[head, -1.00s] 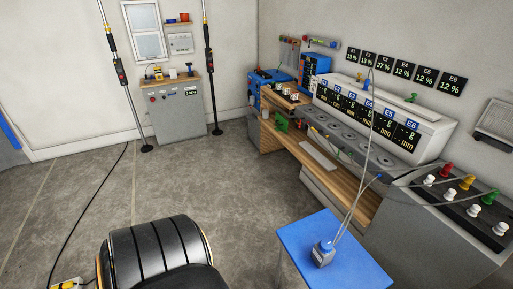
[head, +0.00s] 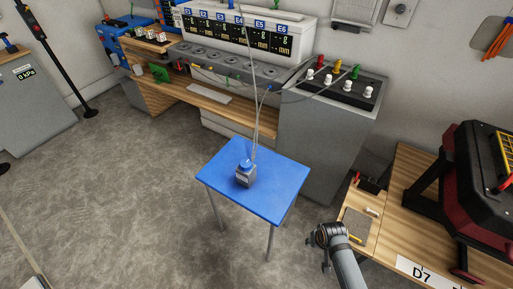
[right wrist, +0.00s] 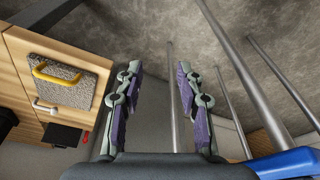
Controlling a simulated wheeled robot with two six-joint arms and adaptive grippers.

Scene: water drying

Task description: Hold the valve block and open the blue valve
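The valve block (head: 244,178) is a small grey block with a blue valve (head: 246,164) on top. It stands upright on a small blue table (head: 268,190) in the middle of the head view, with thin lines rising behind it. My right gripper (head: 326,260) is to the right of and nearer than the blue table, apart from the block. In the right wrist view its two purple-padded fingers (right wrist: 158,95) are spread apart with nothing between them. My left gripper is not in view.
A wooden bench (head: 385,225) with a black and red case (head: 480,180) stands at the right, close to my right arm. A grey cabinet (head: 325,140) with coloured and white knobs stands behind the blue table.

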